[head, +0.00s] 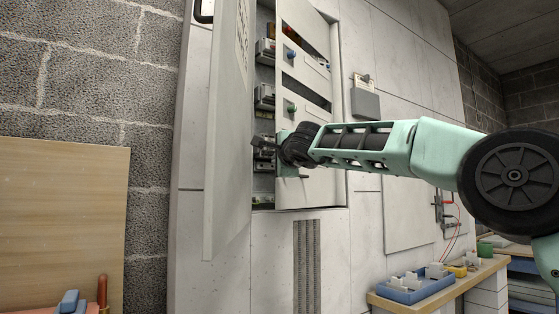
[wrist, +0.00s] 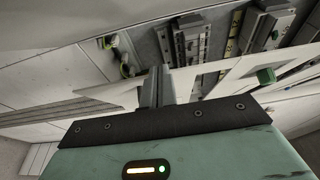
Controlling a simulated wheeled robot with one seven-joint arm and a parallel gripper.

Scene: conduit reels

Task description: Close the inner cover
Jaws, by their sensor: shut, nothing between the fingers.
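The inner cover (head: 312,128) is a pale panel with dark slots and a blue and a green knob, inside the wall cabinet. It stands ajar; a gap along its left side shows the electrical parts behind. In the wrist view its pale face (wrist: 228,82) and green knob show edge-on, beyond my fingers. My gripper (head: 262,146) is shut and empty at the cover's left edge, in front of the gap. The fingers also show in the wrist view (wrist: 157,85), close to the cover; contact cannot be told. My wrist hides part of the cover's lower half.
The tall outer door (head: 228,130) stands open left of the gripper, leaving a narrow space. Breakers (wrist: 190,42) and wiring sit inside the cabinet. A bench (head: 440,287) with a blue tray (head: 414,290) is at the lower right. A wooden board (head: 65,220) leans at the left.

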